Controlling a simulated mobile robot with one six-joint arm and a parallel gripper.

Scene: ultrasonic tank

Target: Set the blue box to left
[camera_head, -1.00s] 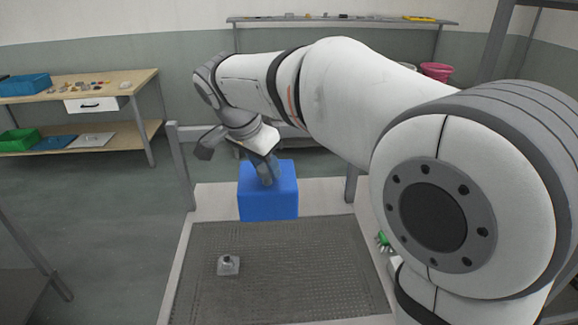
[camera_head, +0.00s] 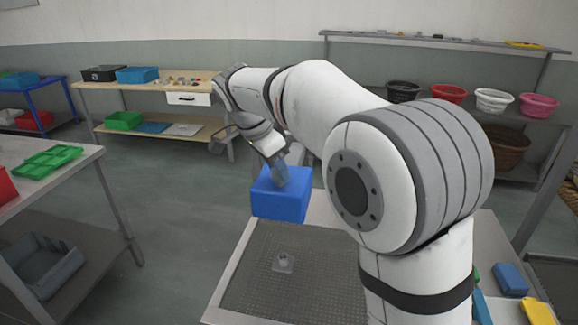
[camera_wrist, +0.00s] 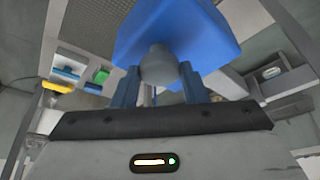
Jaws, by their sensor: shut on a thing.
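The blue box (camera_head: 279,205) is at the far left corner of the table with the grey mesh surface (camera_head: 300,255) in the head view. My gripper (camera_head: 278,176) comes down on it from above and is shut on it. In the wrist view my gripper's two blue-grey fingers (camera_wrist: 159,82) close on a round grey part in front of the blue box (camera_wrist: 180,28). I cannot tell whether the box is clear of the table.
A small grey metal piece (camera_head: 283,262) lies on the mesh. At left stands a table with a green tray (camera_head: 48,160). A wooden bench (camera_head: 175,85) stands behind. A shelf at back right holds several coloured bowls (camera_head: 494,99). Open floor lies between the tables.

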